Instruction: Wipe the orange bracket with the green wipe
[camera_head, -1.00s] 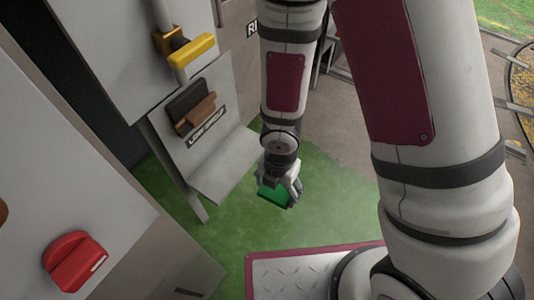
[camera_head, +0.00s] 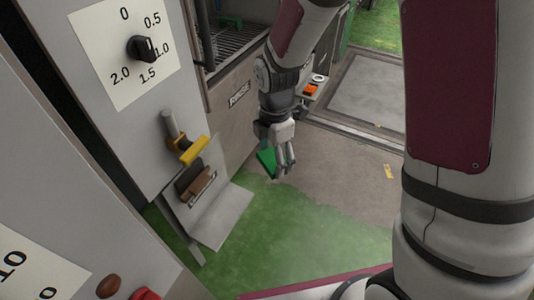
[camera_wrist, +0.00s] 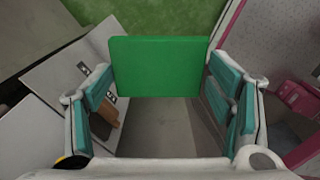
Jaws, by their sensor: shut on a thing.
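My gripper (camera_head: 282,168) hangs above the floor near the middle of the head view. It is shut on the green wipe (camera_head: 266,160), a flat green block. In the wrist view the wipe (camera_wrist: 158,66) sits between the two teal-padded fingers. A small orange part (camera_head: 311,89), which looks like the orange bracket, lies on a grey ledge behind and to the right of my gripper. The wipe is apart from it. My forearm passes close in front of that ledge. The orange part does not show in the wrist view.
A panel with a black dial (camera_head: 143,48), a yellow handle (camera_head: 194,150) and a brown lever (camera_head: 201,191) stands at the left. A sloping grey plate (camera_head: 215,216) juts out below. The RINSE cabinet (camera_head: 236,100) stands behind.

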